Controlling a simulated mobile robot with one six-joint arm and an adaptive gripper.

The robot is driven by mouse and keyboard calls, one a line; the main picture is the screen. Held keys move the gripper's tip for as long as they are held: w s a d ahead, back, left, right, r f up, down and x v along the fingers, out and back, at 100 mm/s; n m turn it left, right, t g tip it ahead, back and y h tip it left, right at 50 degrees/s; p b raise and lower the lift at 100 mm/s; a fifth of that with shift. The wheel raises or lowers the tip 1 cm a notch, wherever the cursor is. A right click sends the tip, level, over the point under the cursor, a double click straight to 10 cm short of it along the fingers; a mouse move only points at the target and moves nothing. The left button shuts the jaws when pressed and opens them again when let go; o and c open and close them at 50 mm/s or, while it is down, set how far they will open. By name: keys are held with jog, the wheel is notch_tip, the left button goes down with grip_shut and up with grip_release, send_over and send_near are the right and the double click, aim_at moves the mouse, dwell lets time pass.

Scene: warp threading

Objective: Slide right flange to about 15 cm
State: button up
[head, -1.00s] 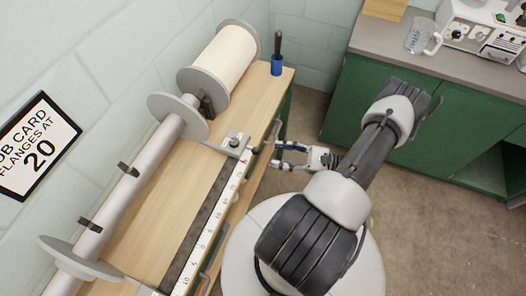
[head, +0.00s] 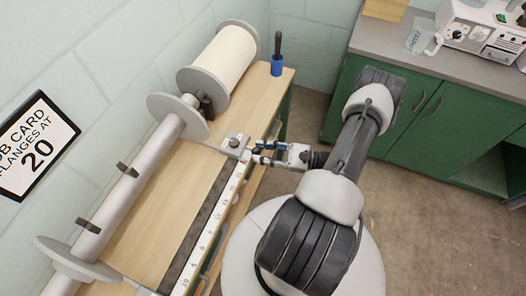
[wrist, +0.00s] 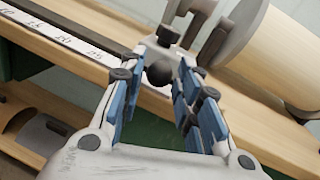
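The right flange (head: 178,115), a grey disc on the pale beam tube, stands at the far end near the wound spool. My gripper (head: 257,153) is at this knob. In the wrist view its blue-padded fingers (wrist: 160,85) stand apart on either side of the knob, with small gaps showing. The white ruler (head: 217,221) runs along the bench's front edge.
The other flange (head: 78,262) is at the near end of the tube. A wall card (head: 38,145) reads "flanges at 20". A blue holder with a dark-handled tool (head: 277,65) stands on the bench's far corner. A green cabinet (head: 435,120) is behind my arm.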

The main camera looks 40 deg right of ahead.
grip_shut()
dwell(0.3)
